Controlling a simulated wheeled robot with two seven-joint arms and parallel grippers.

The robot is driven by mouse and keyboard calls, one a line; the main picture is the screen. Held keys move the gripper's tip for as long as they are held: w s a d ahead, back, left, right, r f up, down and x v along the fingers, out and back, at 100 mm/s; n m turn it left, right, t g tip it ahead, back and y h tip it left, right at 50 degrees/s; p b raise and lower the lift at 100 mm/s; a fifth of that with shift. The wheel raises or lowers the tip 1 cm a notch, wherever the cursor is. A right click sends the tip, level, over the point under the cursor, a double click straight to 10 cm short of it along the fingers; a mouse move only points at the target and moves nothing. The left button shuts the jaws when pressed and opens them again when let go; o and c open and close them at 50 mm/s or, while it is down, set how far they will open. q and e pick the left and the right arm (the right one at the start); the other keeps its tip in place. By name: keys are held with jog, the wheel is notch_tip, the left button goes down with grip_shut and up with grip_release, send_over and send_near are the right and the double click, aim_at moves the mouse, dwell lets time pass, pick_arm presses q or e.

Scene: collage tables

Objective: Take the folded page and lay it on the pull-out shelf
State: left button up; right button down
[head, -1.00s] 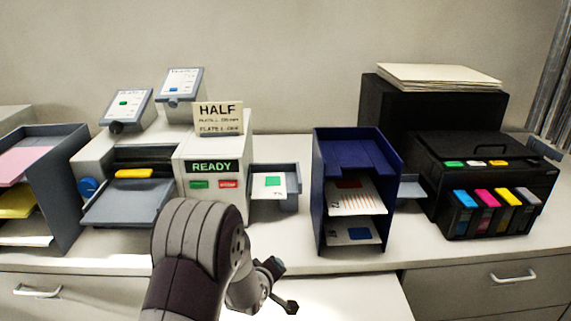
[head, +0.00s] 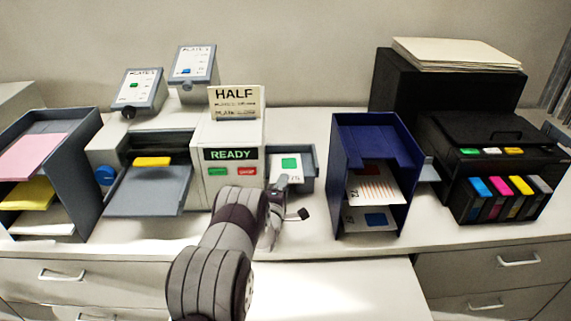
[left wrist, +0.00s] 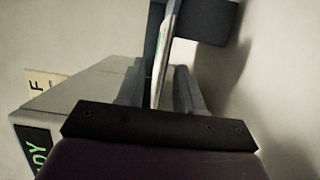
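The folded page (head: 289,163), white with a green square, lies in the small grey side tray (head: 306,182) of the folding machine (head: 228,160). My left gripper (head: 282,184) is at the front edge of this tray, by the page. In the left wrist view, the page (left wrist: 162,55) shows nearly edge-on between the two fingers of the left gripper (left wrist: 160,92), which stand apart with gaps beside it. The pull-out shelf (head: 340,290) is a bare white board extending from the counter front. My right gripper is in neither view.
A dark blue sorter (head: 368,140) with printed sheets stands right of the side tray. A black printer (head: 495,165) stands farther right. A grey paper rack (head: 75,175) is at the left. The machine shows READY, with a HALF sign (head: 236,102) on top.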

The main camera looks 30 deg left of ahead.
pick_arm(q)
jog(key=shift+w+a+f, duration=0.1)
jog(key=shift+w+f, duration=0.05)
jog(key=shift+w, duration=0.5)
jog(key=shift+s, duration=0.1)
grip_shut()
